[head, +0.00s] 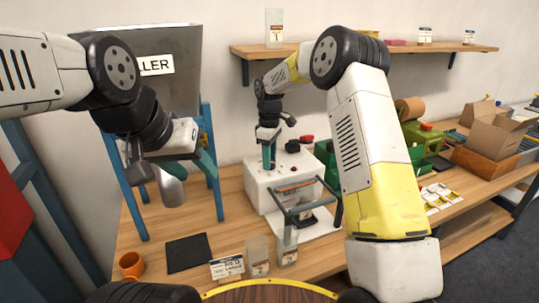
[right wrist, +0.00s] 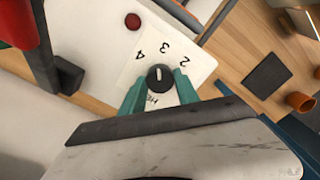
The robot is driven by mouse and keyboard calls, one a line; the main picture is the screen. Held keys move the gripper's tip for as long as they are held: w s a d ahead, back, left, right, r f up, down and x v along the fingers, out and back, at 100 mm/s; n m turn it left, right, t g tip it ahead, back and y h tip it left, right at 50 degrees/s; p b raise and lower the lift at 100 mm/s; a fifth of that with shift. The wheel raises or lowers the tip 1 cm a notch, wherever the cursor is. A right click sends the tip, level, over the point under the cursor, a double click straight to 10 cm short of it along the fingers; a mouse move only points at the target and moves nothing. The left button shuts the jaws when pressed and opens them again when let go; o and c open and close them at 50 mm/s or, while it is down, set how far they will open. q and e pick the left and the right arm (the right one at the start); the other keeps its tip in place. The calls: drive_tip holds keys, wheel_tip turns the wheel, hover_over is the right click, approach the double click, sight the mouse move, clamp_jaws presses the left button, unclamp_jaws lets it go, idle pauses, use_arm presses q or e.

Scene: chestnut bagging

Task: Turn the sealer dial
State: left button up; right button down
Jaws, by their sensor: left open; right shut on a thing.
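The sealer (head: 262,196) is a white box on the wooden table, with a grey lever frame (head: 309,207) at its front. Its black dial (right wrist: 160,79) shows in the right wrist view, beside the printed numbers 4, 3 and 2. The dial's white mark points up in that picture, towards the side between 4 and 3. My right gripper (head: 268,158) points down at the sealer's top. Its teal fingers (right wrist: 159,92) are shut on the dial, one on each side. My left gripper (head: 184,164) is open near the hopper's blue stand, partly hidden by its own wrist.
A red knob (right wrist: 132,20) sits on the sealer's top. A black mat (head: 188,253), an orange mug (head: 131,264) and clear labelled bags (head: 258,255) are at the table's front left. Green bins (head: 327,155) and a cardboard box (head: 492,132) stand right. A shelf (head: 400,48) runs above.

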drive_tip(key=n, duration=0.3)
drive_tip(key=shift+n, duration=0.3)
drive_tip(key=shift+w+n, duration=0.1)
drive_tip(key=shift+n, duration=1.6)
drive_tip(key=c, duration=0.9)
unclamp_jaws()
drive_tip(key=shift+r, duration=0.1)
wheel_tip(320, 180, up, 8)
drive_tip(key=shift+f, duration=0.25)
drive_tip(key=shift+r, duration=0.1)
